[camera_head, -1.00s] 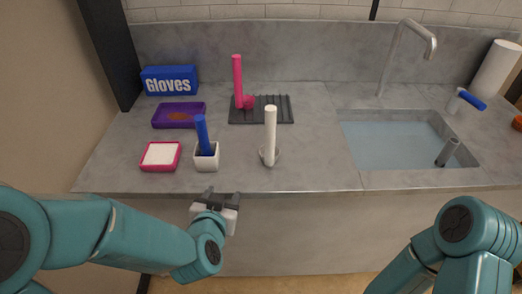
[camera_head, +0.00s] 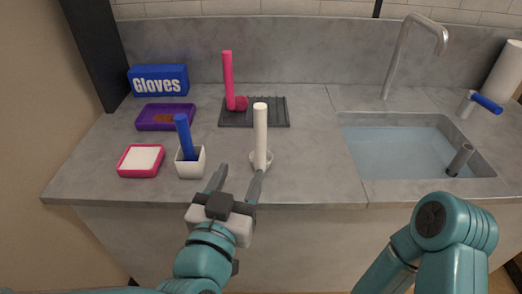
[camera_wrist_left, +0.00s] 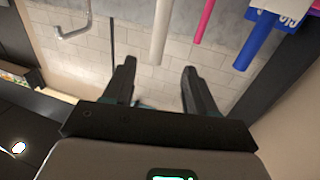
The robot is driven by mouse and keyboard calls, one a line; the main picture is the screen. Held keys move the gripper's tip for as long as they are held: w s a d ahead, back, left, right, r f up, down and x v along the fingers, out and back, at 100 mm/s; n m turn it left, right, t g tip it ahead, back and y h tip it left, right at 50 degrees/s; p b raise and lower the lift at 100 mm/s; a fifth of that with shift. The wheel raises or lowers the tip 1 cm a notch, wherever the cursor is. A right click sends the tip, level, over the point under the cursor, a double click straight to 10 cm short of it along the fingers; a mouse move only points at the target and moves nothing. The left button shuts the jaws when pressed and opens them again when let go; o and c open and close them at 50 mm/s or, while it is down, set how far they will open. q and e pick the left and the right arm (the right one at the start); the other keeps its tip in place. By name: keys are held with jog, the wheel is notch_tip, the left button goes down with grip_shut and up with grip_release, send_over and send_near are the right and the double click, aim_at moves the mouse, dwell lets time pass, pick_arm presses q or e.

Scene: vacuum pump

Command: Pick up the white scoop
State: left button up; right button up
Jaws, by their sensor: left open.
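The white scoop (camera_head: 260,135) stands upright on the grey counter in the head view, its handle up and its bowl at the bottom. Its handle also shows in the left wrist view (camera_wrist_left: 160,32), beyond the fingertips. My left gripper (camera_head: 238,175) is open and empty at the counter's front edge, just in front and to the left of the scoop. Its right finger lies close to the scoop's bowl; I cannot tell whether they touch. In the left wrist view the two fingers (camera_wrist_left: 157,80) are spread apart. My right gripper is out of view; only its arm shows.
A blue-handled tool (camera_head: 183,137) stands in a white cup (camera_head: 190,168) left of the scoop. A pink scoop (camera_head: 229,83) stands on a dark ribbed mat (camera_head: 268,113) behind. A sink (camera_head: 350,121) is to the right. A red-edged box (camera_head: 141,160) sits at left.

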pick_arm(q)
jog(key=p, duration=0.3)
send_near(258, 132)
jog(key=x, duration=0.5)
jog(key=shift+w+f, duration=0.15)
jog(key=shift+w, duration=0.05)
jog(key=x, duration=0.6)
jog(key=shift+d+p, duration=0.1)
jog(key=shift+p, duration=0.3)
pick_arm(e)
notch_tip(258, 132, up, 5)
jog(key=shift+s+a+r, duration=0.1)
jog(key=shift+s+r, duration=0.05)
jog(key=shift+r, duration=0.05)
pick_arm(q)
jog(key=shift+s, duration=0.1)
jog(key=c, duration=1)
grip_shut()
